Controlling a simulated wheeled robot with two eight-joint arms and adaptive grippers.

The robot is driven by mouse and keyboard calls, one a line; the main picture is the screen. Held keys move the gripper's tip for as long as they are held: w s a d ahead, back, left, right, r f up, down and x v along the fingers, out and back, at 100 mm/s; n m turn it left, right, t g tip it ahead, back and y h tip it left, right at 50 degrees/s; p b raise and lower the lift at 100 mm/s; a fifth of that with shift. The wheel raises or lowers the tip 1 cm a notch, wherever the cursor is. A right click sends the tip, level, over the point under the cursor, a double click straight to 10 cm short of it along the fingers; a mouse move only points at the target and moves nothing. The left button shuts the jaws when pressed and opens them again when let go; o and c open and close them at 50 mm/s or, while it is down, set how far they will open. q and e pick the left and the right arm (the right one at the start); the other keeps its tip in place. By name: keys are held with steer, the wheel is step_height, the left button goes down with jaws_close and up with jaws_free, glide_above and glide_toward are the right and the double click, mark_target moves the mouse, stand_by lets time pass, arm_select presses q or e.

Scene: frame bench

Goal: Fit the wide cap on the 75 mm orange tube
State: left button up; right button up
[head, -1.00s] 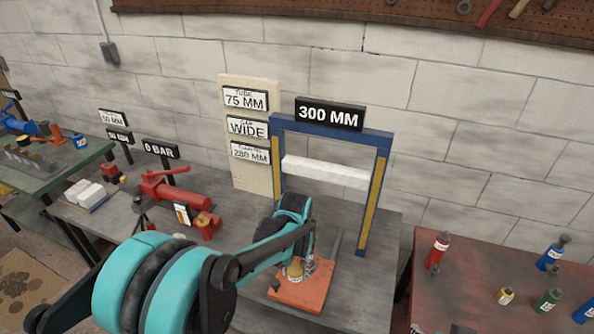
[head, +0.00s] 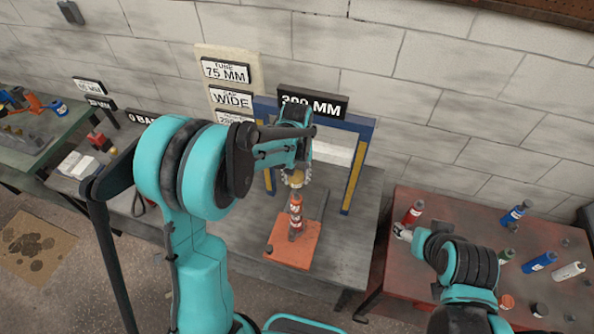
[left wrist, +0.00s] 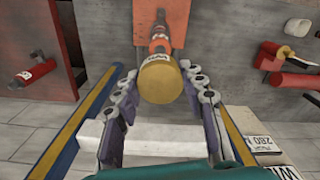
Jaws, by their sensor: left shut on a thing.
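The orange tube (head: 296,215) shows upright over the orange base plate (head: 284,256) on the grey bench. The yellow wide cap (head: 295,179) is directly above the tube's upper end; I cannot tell whether they touch. My left gripper (head: 297,173) is shut on the cap from above. In the left wrist view the cap (left wrist: 160,80) sits between the two fingers, with the tube (left wrist: 159,46) beyond it, partly hidden by the cap. My right gripper (head: 402,232) is over the red table beside a red bottle (head: 413,212); its fingers are too small to read.
A blue frame (head: 361,165) marked 300 MM, with a white crossbar (head: 338,152), stands close behind my left gripper. A board (head: 252,75) with label plates stands behind. Several bottles stand or lie on the red table (head: 455,215) at the right.

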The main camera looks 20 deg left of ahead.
arm_select(q)
steer(key=shift+f+b, duration=0.2)
steer(key=shift+b, duration=0.15)
steer(key=b, duration=0.5)
glide_above(296, 195)
steer(key=shift+f, duration=2.75)
steer(key=shift+b, duration=0.3)
steer(key=shift+f+b, duration=1.7)
steer(key=shift+f, duration=0.2)
steer(key=o, duration=1.3)
steer(key=shift+r, duration=0.1)
